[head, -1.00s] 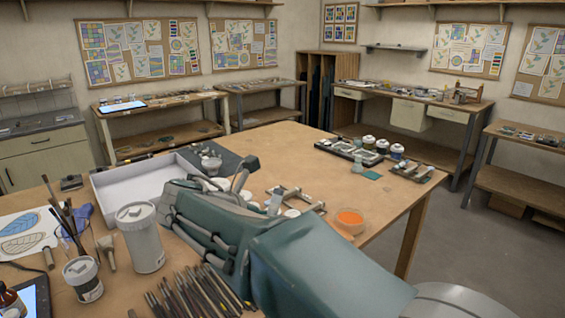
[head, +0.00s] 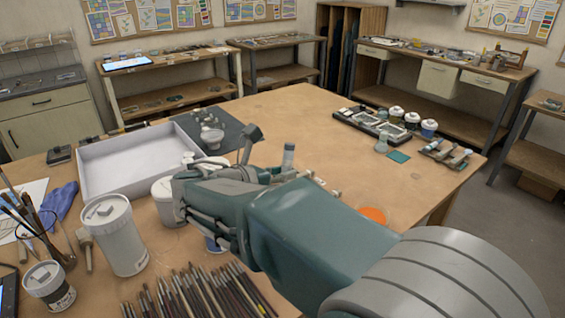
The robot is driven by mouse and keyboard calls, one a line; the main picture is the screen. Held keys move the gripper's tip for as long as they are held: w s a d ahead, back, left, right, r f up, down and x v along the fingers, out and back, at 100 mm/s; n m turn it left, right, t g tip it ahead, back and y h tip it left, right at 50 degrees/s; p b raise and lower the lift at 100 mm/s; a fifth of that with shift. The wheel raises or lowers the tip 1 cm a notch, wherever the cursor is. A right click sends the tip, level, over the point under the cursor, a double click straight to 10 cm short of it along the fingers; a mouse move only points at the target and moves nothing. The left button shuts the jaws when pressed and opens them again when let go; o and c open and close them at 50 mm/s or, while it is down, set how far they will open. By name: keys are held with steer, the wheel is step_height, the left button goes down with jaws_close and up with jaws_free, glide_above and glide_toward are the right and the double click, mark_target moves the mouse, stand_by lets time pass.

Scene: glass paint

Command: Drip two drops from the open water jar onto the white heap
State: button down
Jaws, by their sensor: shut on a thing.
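My gripper (head: 205,190) is at the left end of my teal arm, over the middle of the table. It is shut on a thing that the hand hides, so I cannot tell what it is. A small pale bowl (head: 212,138) stands on the dark mat beyond it; I cannot make out its contents or a white heap. A small clear jar (head: 382,143) stands at the right by the paint rack; I cannot tell if it is the water jar. A white tub (head: 165,203) is close left of the gripper, partly hidden.
A white tray (head: 100,192) lies behind left. A tall lidded tub (head: 115,235), a smaller jar (head: 48,286) and a brush pot (head: 45,240) stand front left. Many brushes (head: 200,290) lie in front. The table's far middle is clear.

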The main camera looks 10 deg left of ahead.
step_height(320, 180, down, 4)
steer(key=shift+d+r, duration=0.15)
steer(key=shift+r, duration=0.05)
steer(key=shift+s+f, duration=0.2)
steer(key=shift+f, duration=0.45)
steer(key=shift+s+f, duration=0.25)
steer(key=shift+f, duration=0.4)
steer(key=shift+s+f, duration=0.2)
steer(key=shift+f, duration=0.45)
steer(key=shift+w+r, duration=0.25)
steer(key=shift+r, duration=0.6)
steer(key=shift+w+r, duration=0.25)
steer(key=shift+r, duration=0.6)
steer(key=shift+w+r, duration=0.25)
steer(key=shift+r, duration=2.85)
